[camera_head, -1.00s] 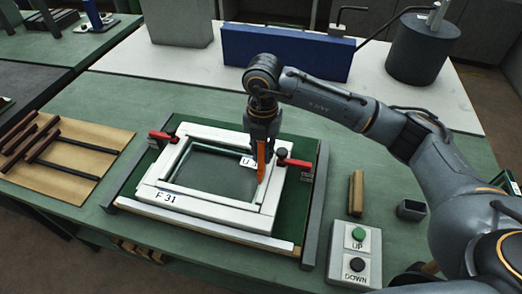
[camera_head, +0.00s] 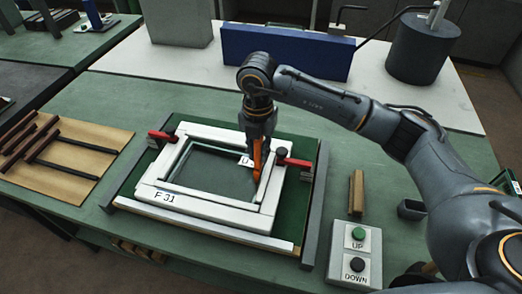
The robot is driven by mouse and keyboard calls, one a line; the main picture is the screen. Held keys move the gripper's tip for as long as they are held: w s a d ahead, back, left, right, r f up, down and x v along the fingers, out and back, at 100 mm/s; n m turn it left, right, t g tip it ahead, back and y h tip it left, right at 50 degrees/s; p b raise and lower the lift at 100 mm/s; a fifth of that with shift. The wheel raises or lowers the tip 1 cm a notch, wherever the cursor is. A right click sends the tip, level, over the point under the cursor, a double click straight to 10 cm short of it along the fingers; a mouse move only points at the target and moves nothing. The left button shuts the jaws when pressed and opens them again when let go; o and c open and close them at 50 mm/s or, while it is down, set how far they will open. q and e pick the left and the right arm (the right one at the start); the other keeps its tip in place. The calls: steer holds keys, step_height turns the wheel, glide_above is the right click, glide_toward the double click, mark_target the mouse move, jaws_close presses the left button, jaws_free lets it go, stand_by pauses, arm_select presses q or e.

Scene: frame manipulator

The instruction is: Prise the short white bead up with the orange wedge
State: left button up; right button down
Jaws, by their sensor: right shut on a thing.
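The white frame (camera_head: 215,214), marked "F 31", lies flat on a green board. My right gripper (camera_head: 257,144) is above the frame's right side and is shut on the orange wedge (camera_head: 257,160). The wedge points down, its tip at the inner edge of the frame's right side. I cannot tell whether the tip touches or has entered a gap. The short white bead is hard to tell apart from the white frame around the tip, and my gripper hides part of that side. My left gripper is not in view.
Red clamps (camera_head: 295,162) and (camera_head: 160,136) sit at the frame's right and left sides. Grey rails (camera_head: 315,205) flank the board. A wooden block (camera_head: 356,192), a small dark cup (camera_head: 411,209) and an UP/DOWN button box (camera_head: 354,252) stand to the right. Dark strips (camera_head: 66,169) lie left.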

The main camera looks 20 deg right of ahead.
steer(key=shift+r+p, duration=2.25)
steer(key=shift+r, duration=1.8)
